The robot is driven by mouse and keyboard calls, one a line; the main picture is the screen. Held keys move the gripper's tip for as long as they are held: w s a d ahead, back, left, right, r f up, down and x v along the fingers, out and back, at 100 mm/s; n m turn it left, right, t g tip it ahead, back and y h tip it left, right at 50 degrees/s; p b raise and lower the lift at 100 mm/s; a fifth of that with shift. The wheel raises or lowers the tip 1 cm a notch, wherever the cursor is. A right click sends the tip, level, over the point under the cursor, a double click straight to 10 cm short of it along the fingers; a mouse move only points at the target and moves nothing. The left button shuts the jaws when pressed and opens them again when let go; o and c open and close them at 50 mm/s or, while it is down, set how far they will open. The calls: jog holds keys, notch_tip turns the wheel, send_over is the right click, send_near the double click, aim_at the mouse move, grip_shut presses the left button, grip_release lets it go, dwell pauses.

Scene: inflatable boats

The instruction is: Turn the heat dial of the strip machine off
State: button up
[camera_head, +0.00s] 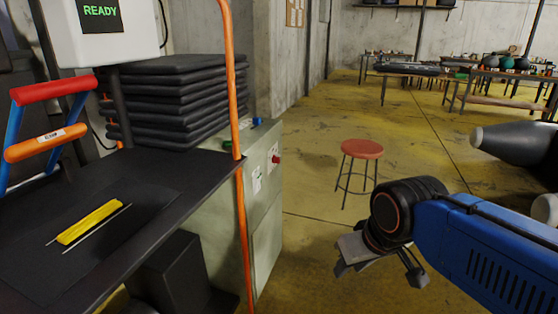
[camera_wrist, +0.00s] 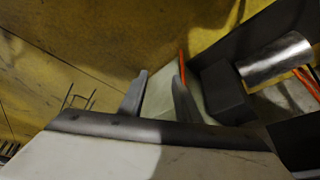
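The strip machine appears to be the pale green cabinet (camera_head: 232,205) left of centre in the head view. A red knob (camera_head: 276,159) sits on its right face, and a blue knob (camera_head: 257,121) is on its top. I cannot tell which of these is the heat dial, or its setting. My gripper (camera_head: 379,272) is open and empty, right of the cabinet and apart from it, in front of the stool. In the wrist view the two fingers (camera_wrist: 160,76) stand apart, with a pale surface, probably the cabinet, beyond them; no dial can be made out there.
An orange upright bar (camera_head: 237,130) stands before the cabinet. A black table (camera_head: 130,220) with yellow strips (camera_head: 90,222), an orange-handled frame (camera_head: 45,140) and a READY screen (camera_head: 100,12) are at left. A red stool (camera_head: 362,149) stands behind my gripper. Floor between cabinet and stool is clear.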

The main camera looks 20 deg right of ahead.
jog(key=w+a+r+m+g+y, duration=0.15)
jog(key=w+m+y, duration=0.45)
jog(key=w, duration=0.8)
jog(key=w+a+r+m+g+y, duration=0.15)
jog(key=w+m+y, duration=0.4)
jog(key=w, duration=0.85)
jog(key=m+t+y, duration=0.3)
jog(key=m+t, duration=0.6)
jog(key=m, duration=0.5)
send_near(276, 159)
jog(key=w+a+r, duration=0.1)
jog(key=w+a, duration=0.4)
jog(key=shift+a+r, duration=0.2)
jog(key=shift+r, duration=0.15)
grip_shut()
